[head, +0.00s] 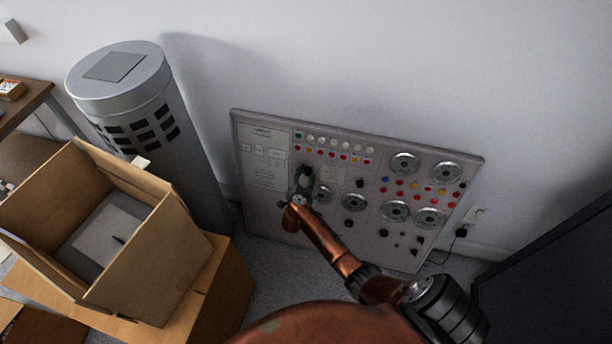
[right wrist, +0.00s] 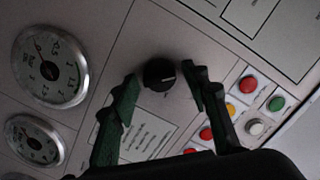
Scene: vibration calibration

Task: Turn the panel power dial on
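The grey control panel (head: 262,205) leans against the wall and carries dials, buttons and gauges. A black round dial (right wrist: 159,74) with a white mark shows in the right wrist view, between and just beyond my right gripper's fingertips. My right gripper (right wrist: 160,80) is open, with one finger on each side of the dial; I cannot tell whether either touches it. In the head view my right gripper (head: 303,178) is in front of the panel's left-middle part and hides the dial there. My left gripper is not in view.
Round gauges (right wrist: 50,68) lie left of the dial in the wrist view, and coloured buttons (right wrist: 249,84) lie right. An open cardboard box (head: 180,255) and a grey cylinder (head: 190,165) stand left of the panel. A dark cabinet (head: 560,265) is at right.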

